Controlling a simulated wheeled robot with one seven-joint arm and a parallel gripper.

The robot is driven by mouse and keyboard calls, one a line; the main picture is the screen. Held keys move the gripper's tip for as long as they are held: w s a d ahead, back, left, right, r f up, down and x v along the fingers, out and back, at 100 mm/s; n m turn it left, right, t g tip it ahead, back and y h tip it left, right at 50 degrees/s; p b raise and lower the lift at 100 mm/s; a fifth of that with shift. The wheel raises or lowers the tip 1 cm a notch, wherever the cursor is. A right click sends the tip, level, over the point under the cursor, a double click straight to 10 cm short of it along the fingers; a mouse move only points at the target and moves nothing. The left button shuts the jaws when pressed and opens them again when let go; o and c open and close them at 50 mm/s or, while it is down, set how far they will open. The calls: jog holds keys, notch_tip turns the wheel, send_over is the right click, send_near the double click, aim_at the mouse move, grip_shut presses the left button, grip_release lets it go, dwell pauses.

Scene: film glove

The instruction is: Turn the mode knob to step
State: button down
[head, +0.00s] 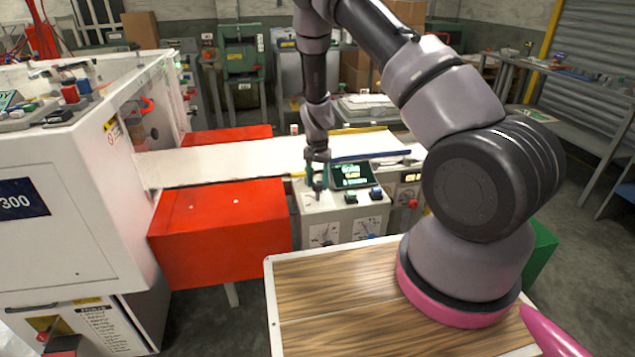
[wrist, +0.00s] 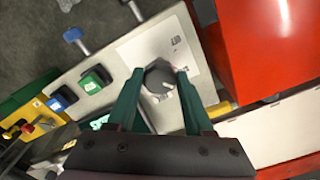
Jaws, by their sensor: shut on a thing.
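A round dark grey knob (wrist: 159,80) with a pale pointer mark sits on a white printed plate (wrist: 160,48) on the control panel. Its plate lettering is too small to read. My gripper (wrist: 160,76) has a green finger on either side of the knob and is shut on it. In the head view my gripper (head: 317,194) points down at the left part of the panel top (head: 335,208), and the knob there is hidden by the fingers.
A green button (head: 350,198), a blue button (head: 376,193) and a dark display (head: 352,175) are close right of my gripper. A red box (head: 220,225) stands left. Blue-ended lever (wrist: 73,34) sticks out from the panel front. A white conveyor (head: 230,160) runs behind.

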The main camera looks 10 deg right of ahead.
jog(key=shift+c, duration=1.4)
grip_release()
jog(key=shift+r, duration=0.15)
notch_tip(320, 180, up, 11)
jog(key=shift+f, duration=0.2)
jog(key=shift+r, duration=0.1)
notch_tip(320, 180, up, 12)
jog(key=t+y, duration=0.1)
send_over(318, 184)
jog(key=s, duration=0.2)
jog(key=s+d+r+t+y, duration=0.1)
jog(key=s+r, duration=0.3)
jog(key=r, duration=0.3)
jog(key=s+d+r+t+y, duration=0.1)
jog(key=s+d+r, duration=0.1)
jog(key=s+r, duration=0.35)
jog(key=s+d+r+n+t, duration=0.1)
jog(key=s+r+t, duration=0.1)
jog(key=s+r, duration=0.4)
jog(key=s+d+r+n+t+h, duration=0.1)
jog(key=s+d+r+t, duration=0.1)
jog(key=s+r, duration=0.4)
jog(key=s, duration=0.5)
jog(key=shift+s+r, duration=0.15)
jog(key=shift+r, duration=0.15)
